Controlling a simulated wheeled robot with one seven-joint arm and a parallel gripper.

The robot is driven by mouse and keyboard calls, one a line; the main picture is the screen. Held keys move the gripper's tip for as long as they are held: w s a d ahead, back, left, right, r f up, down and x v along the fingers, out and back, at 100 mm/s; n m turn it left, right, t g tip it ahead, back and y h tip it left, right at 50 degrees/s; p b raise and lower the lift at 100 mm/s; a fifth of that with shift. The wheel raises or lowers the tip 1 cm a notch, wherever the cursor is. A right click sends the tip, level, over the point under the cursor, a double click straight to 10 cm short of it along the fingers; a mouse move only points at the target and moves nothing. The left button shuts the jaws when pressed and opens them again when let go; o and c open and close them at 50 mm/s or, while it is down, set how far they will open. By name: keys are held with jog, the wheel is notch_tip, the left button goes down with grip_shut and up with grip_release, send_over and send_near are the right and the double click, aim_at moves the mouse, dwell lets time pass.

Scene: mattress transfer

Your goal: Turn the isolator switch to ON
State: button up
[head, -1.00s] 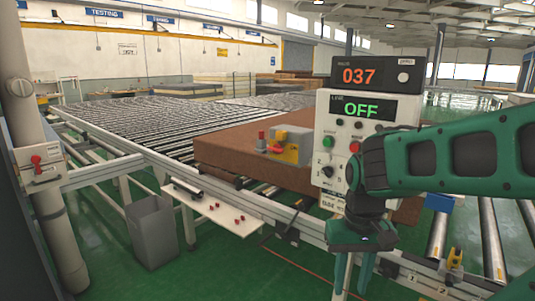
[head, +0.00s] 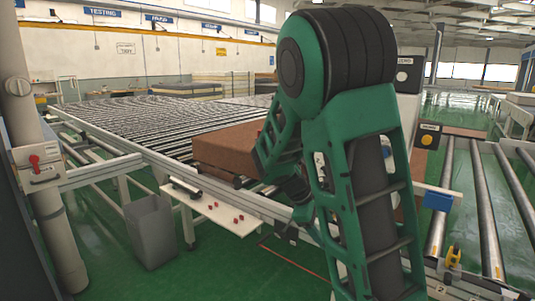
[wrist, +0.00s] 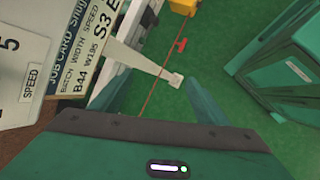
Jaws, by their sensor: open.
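A red handle (head: 35,160) on a pale box (head: 40,177), which looks like the isolator switch, is beside the post at the far left of the head view. Its markings are too small to read. My gripper (wrist: 155,88) is open and empty in the wrist view, with its two green fingers spread above the floor. In the head view my arm stands in front of the control panel and hides most of it. My gripper is well to the right of the red handle.
A brown mattress (head: 222,147) lies on the roller conveyor (head: 130,125). A grey bin (head: 151,232) and a white shelf with red knobs (head: 215,210) stand between the post and my arm. A job card (wrist: 85,50) is close by at the wrist view's upper left. Green floor is open in front.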

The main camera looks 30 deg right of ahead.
jog(key=w+a+r+n+t+h, duration=0.1)
jog(key=w+r+n+h, duration=0.25)
jog(key=w, duration=0.25)
jog(key=w+a+r+n+t+h, duration=0.1)
jog(key=w+r+n+h, duration=0.25)
jog(key=w, duration=0.25)
jog(key=w+a+r+n+t+h, duration=0.4)
jog(key=w+a+r+n+t, duration=0.3)
jog(key=w+a+r, duration=0.4)
jog(key=w+d+n+g, duration=0.1)
jog(key=w+d, duration=0.1)
jog(key=d, duration=0.7)
jog(key=shift+r, duration=0.15)
jog(key=c, duration=1)
jog(key=shift+c, duration=0.2)
